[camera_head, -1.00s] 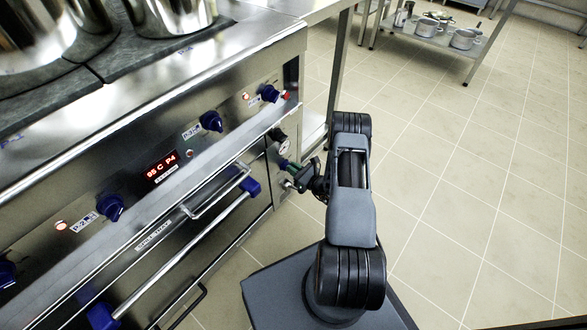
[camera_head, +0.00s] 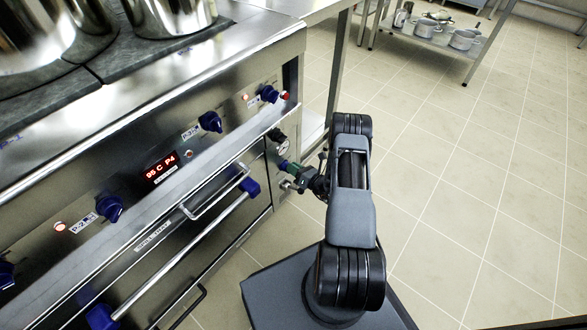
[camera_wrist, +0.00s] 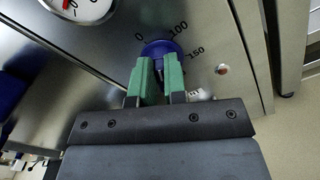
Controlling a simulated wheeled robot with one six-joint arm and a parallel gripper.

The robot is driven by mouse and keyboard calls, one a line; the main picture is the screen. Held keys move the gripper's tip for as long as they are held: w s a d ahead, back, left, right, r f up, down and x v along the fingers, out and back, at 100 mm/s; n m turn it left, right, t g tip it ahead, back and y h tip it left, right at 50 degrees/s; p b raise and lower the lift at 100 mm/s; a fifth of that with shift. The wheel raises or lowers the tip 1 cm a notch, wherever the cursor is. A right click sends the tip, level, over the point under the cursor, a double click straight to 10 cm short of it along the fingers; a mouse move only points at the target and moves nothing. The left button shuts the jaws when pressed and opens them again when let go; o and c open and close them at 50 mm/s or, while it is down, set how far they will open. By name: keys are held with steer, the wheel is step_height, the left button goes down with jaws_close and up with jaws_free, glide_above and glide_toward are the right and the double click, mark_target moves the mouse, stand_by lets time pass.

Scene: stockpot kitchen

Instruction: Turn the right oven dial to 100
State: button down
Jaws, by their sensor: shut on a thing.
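The right oven dial (camera_wrist: 160,47) is blue and round, on the steel front panel. In the wrist view the marks 0, 100 and 150 show around its upper and right rim. My gripper (camera_wrist: 158,67) has green fingers, one on each side of the dial's grip, and is shut on it. The fingers cover much of the dial, so I cannot tell its exact setting. In the head view my gripper (camera_head: 287,166) reaches the panel below the gauge, and the dial is mostly hidden.
A round gauge (camera_wrist: 82,5) sits at the upper left of the dial, and a small red lamp (camera_wrist: 222,70) to its right. Oven handles (camera_head: 215,215), several blue knobs and a red display (camera_head: 161,167) lie left. Open tiled floor (camera_head: 470,190) is at right.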

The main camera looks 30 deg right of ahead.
steer(key=m, duration=0.5)
steer(key=shift+w+d+f+m, duration=0.1)
steer(key=shift+d+f+m, duration=0.2)
steer(key=shift+m, duration=0.4)
steer(key=c, duration=1.2)
jaws_free()
steer(key=shift+o, duration=0.2)
steer(key=p+v, duration=0.3)
steer(key=v, duration=1)
steer(key=shift+s, duration=0.35)
